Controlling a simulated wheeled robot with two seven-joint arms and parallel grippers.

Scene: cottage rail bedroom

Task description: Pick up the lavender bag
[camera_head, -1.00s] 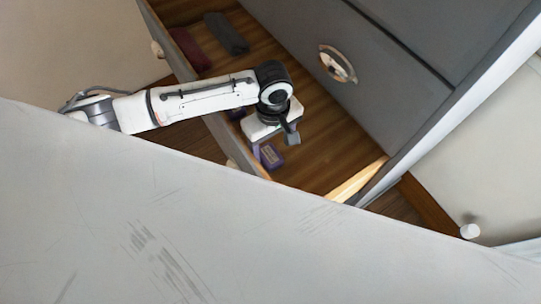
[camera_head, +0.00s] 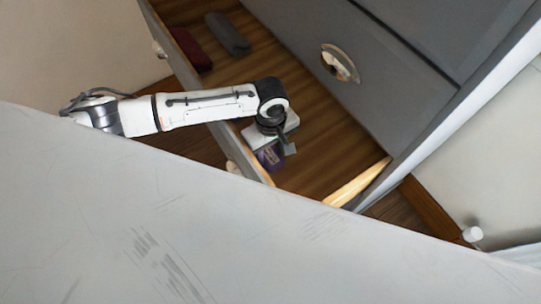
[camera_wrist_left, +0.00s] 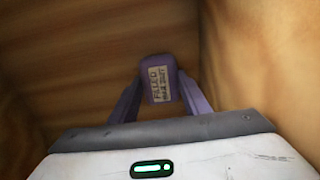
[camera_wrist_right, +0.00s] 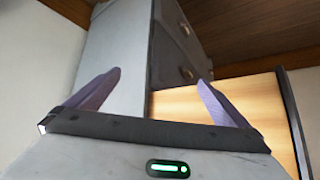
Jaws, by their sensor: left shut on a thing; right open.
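The lavender bag (camera_head: 270,155) is a small purple pouch with a pale printed label, at the near end of the open wooden-floored drawer (camera_head: 316,168). My left gripper (camera_head: 279,141) reaches down into the drawer and is shut on the bag. In the left wrist view the bag (camera_wrist_left: 159,70) sits between the two purple-tinted fingers, label facing the camera. I cannot tell whether it is clear of the drawer floor. My right gripper (camera_wrist_right: 159,76) is open and empty in its wrist view and does not show in the head view.
A dark red folded cloth (camera_head: 192,48) and a grey one (camera_head: 228,34) lie at the drawer's far end. The grey cabinet front with a metal handle (camera_head: 340,63) rises beside the drawer. A large pale surface (camera_head: 180,220) fills the foreground. The drawer's middle floor is clear.

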